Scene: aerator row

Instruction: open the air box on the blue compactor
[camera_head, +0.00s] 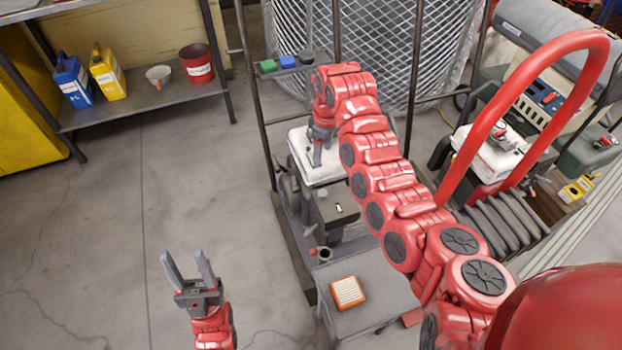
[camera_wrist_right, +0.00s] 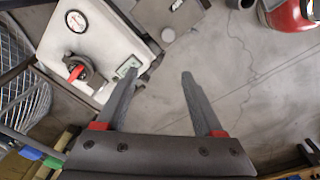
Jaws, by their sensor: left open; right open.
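A machine with a white tank (camera_head: 300,150) and a dark box (camera_head: 325,210) on its near side stands in the middle of the head view. I cannot tell whether this is the blue compactor; no blue body shows on it. The dark box looks shut, with a small pale patch on top. My right gripper (camera_head: 318,155) is open, pointing down over the white tank and partly hiding it. In the right wrist view its fingers (camera_wrist_right: 158,76) are empty, beside the white tank (camera_wrist_right: 95,40) with a gauge and a red-handled cap. My left gripper (camera_head: 188,256) is open and empty over the floor.
An orange filter-like block (camera_head: 348,292) lies on a grey stand (camera_head: 375,300). A red-hooped machine with a white tank (camera_head: 490,152) stands right. Dark upright posts (camera_head: 249,80) rise near the middle machine. A shelf (camera_head: 140,102) with containers is at upper left. The left floor is clear.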

